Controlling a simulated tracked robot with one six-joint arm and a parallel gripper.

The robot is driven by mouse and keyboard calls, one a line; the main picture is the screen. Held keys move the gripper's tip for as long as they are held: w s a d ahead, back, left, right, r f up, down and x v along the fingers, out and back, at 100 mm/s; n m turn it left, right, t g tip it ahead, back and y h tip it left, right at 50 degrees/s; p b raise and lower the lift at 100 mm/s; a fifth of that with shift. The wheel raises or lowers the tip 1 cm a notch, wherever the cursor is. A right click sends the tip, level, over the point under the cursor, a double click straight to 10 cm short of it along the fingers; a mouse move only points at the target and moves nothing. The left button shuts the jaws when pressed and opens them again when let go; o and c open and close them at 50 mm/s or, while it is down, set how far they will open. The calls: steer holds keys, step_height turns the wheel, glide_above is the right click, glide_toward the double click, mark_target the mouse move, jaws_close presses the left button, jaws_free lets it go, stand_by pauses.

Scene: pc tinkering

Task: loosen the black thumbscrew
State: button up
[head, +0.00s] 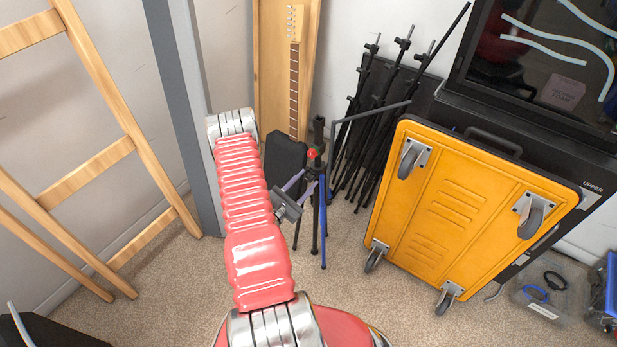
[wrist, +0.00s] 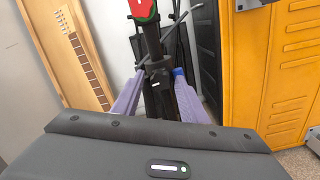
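A black stand (head: 315,215) with a blue leg and a red part near its top stands upright past the end of my arm. In the wrist view its black post and collar (wrist: 158,76) lie between the purple fingers of my gripper (wrist: 160,73). The fingers are spread apart, one on each side of the collar. In the head view my gripper (head: 303,181) is at the stand just below the red part. A small dark piece juts from the collar; I cannot tell whether it is the black thumbscrew, or whether either finger touches it.
Several folded black stands (head: 372,120) lean close behind. A yellow wheeled dolly (head: 455,215) stands tilted on the right, and a black case (head: 285,160) is just left of the stand. A wooden ladder (head: 105,165) leans on the left. Carpet in front is clear.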

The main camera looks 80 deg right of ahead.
steer(key=shift+a, duration=0.1)
steer(key=shift+v, duration=2.95)
steer(key=shift+w, duration=0.1)
steer(key=v, duration=1.3)
steer(key=shift+w+a, duration=0.2)
steer(key=shift+a, duration=0.15)
